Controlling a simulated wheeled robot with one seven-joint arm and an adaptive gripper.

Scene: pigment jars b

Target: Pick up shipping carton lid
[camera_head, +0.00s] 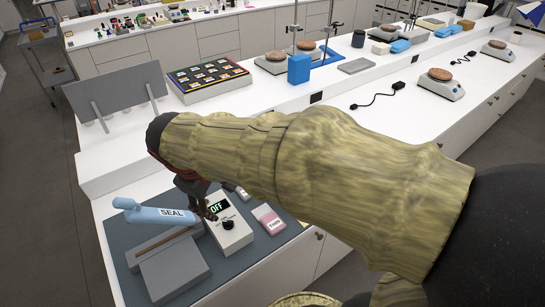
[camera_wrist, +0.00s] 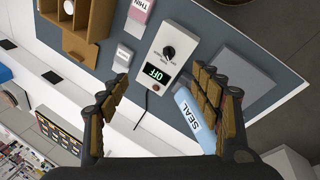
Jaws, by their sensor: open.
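A brown open box with dividers (camera_wrist: 90,18), cut off at the top left of the wrist view, may be the carton. My gripper (camera_wrist: 162,92) is open, with its fingers spread above the grey-blue mat (camera_wrist: 290,78). It also shows in the head view (camera_head: 203,205), partly hidden by my arm. A blue tube marked SEAL (camera_head: 165,216) lies close by; in the wrist view the tube (camera_wrist: 188,108) is just inside the right finger. I cannot tell whether they touch.
A white device reading OFF (camera_head: 230,226) stands on the mat beside a pink-and-white THIN packet (camera_head: 268,219). Grey blocks (camera_head: 173,270) lie at the front left. A tray of colour samples (camera_head: 208,80) and a grey panel (camera_head: 115,90) stand behind. My arm hides much of the bench.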

